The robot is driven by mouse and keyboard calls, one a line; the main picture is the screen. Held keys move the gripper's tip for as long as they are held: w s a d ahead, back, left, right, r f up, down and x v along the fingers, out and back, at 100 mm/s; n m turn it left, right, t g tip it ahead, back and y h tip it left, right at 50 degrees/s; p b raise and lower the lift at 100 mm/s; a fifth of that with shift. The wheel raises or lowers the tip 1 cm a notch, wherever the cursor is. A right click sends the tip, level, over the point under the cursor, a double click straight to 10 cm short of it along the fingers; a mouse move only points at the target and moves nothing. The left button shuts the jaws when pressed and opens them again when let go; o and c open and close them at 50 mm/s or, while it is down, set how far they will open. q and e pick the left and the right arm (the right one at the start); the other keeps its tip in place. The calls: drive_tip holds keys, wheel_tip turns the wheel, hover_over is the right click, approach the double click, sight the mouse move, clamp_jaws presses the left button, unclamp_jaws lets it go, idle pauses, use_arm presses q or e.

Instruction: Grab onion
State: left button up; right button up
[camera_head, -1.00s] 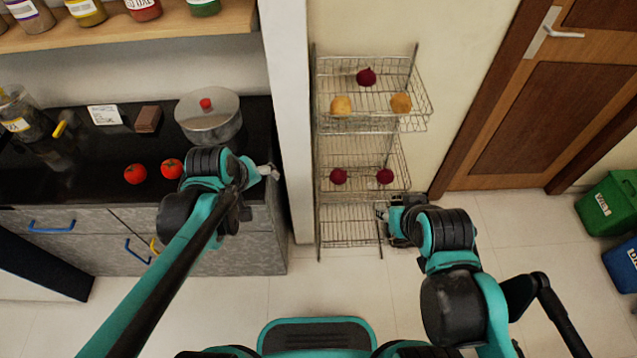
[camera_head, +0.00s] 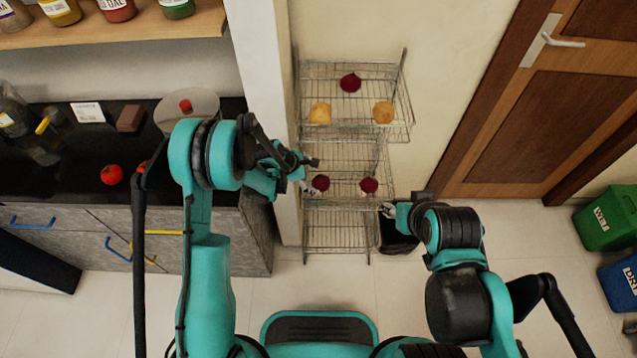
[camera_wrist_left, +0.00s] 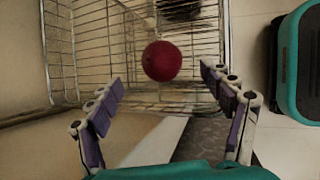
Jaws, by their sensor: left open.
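Dark red round onions lie on the wire rack (camera_head: 335,236). One onion (camera_head: 350,82) is on the top shelf. On the middle shelf are a left onion (camera_head: 321,183) and a right onion (camera_head: 368,185). My left gripper (camera_head: 310,175) is open and empty, at the rack's left side close to the left onion. In the left wrist view a red onion (camera_wrist_left: 162,61) shows ahead, between the spread fingers of the left gripper (camera_wrist_left: 165,92), with a gap to each.
Two yellowish round items (camera_head: 320,113) share the top shelf. A white wall edge (camera_head: 267,100) stands between the rack and the dark counter (camera_head: 85,185), which holds a tomato (camera_head: 112,175) and a pot. A wooden door (camera_head: 560,130) and bins are on the right.

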sight(318, 181)
use_arm(q)
drive_tip(key=shift+b+x, duration=0.35)
drive_tip(key=shift+x, duration=0.7)
drive_tip(key=b+x, duration=0.1)
drive_tip(key=x, duration=0.1)
drive_tip(key=b+x, duration=0.1)
drive_tip(key=x, duration=0.1)
drive_tip(key=shift+f+b, duration=0.35)
drive_tip(key=shift+f, duration=0.15)
drive_tip(key=shift+r, duration=0.1)
drive_tip(key=c, duration=1.3)
